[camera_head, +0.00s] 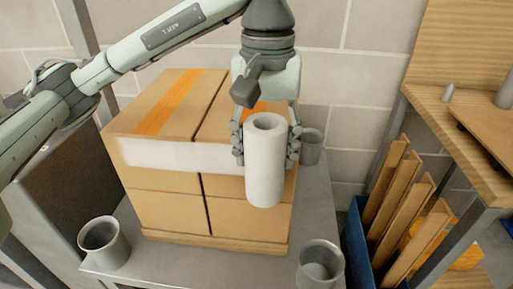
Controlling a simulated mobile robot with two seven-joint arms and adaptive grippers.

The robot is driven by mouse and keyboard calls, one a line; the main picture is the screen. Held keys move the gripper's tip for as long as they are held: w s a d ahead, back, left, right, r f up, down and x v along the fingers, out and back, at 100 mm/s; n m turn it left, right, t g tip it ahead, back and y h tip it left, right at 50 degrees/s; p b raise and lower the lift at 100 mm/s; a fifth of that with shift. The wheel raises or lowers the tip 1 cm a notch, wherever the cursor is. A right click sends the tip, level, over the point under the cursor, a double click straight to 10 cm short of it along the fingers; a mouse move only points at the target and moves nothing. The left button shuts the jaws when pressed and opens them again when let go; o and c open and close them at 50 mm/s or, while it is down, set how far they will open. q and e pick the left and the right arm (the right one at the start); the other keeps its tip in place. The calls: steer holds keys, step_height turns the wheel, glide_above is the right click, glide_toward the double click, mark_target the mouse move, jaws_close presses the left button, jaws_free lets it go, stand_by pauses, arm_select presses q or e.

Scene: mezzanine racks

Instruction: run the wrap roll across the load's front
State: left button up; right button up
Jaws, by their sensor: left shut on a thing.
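The load is a stack of brown cardboard boxes (165,211) on a thin wooden base, with orange tape on top. A white strip of wrap (165,155) runs across the upper front of the load, from its left edge to the roll. The white wrap roll (265,175) stands upright in front of the right part of the load. My left gripper (265,146) comes down from above and is shut on the roll, one finger on each side. The roll hides part of the right front boxes. My right gripper is not in view.
The load stands on a grey table (205,262). Grey cups stand at the table's front left (104,242), front right (320,264) and back right (311,146). A blue bin (357,240) of wooden boards and a wooden bench (462,143) are at right.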

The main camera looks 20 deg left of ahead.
arm_select(q)
steer(key=shift+w+d, duration=0.2)
steer(key=shift+d, duration=0.65)
steer(key=shift+s, duration=0.15)
steer(key=shift+s+d+b, duration=0.15)
steer(key=shift+s+d, duration=0.15)
steer(key=shift+s, duration=0.8)
steer(key=shift+s+d+b, duration=0.15)
steer(key=shift+s+d, duration=0.1)
steer(key=shift+s, duration=0.9)
steer(key=shift+s+d+b, duration=0.15)
steer(key=shift+s+d, duration=0.15)
steer(key=shift+s, duration=0.8)
